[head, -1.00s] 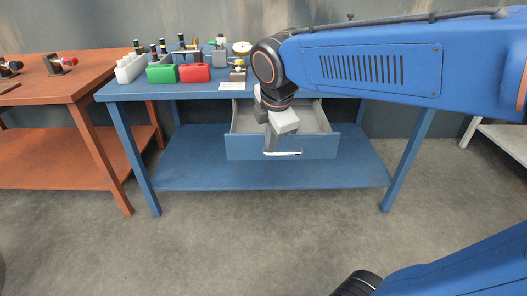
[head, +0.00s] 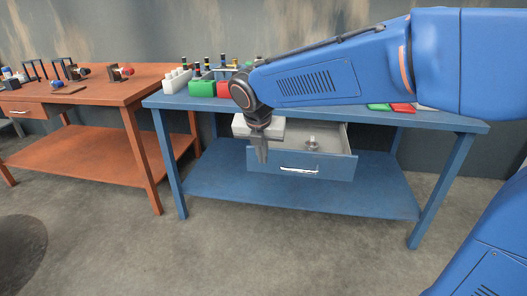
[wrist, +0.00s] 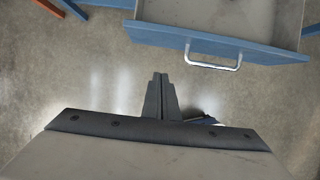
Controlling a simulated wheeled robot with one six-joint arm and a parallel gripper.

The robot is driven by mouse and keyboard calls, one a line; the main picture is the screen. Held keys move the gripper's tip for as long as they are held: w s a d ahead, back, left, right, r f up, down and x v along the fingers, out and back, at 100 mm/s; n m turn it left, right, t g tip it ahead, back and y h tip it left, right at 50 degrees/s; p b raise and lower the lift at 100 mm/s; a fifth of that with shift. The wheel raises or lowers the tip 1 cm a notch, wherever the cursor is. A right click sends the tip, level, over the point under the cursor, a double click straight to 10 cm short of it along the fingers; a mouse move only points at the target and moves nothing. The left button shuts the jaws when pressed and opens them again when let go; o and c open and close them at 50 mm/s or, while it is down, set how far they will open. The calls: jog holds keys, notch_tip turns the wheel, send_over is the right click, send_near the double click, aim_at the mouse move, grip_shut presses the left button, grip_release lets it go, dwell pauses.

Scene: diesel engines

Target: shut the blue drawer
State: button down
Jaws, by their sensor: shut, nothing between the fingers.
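The blue drawer (head: 325,167) stands pulled out from under the blue workbench's top, with a light metal handle (head: 300,169) on its front. A small metallic part (head: 312,142) lies inside it. In the wrist view, the drawer front (wrist: 170,40) and its handle (wrist: 213,58) are at the top right. My gripper (head: 262,158) is shut and empty, pointing down at the left end of the drawer front in the head view. In the wrist view its closed fingers (wrist: 160,82) are below and left of the handle, apart from it, with floor behind them.
The blue workbench (head: 440,119) has a lower shelf (head: 330,195) and legs at its corners. Green and red bins stand on its top. An orange workbench (head: 80,93) with its own drawer (head: 25,111) stands to the left. The floor in front is clear.

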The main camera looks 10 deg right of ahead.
jog(key=w+d+f, duration=0.2)
jog(key=w+f, duration=0.3)
jog(key=w, duration=0.1)
jog(key=shift+f, duration=0.35)
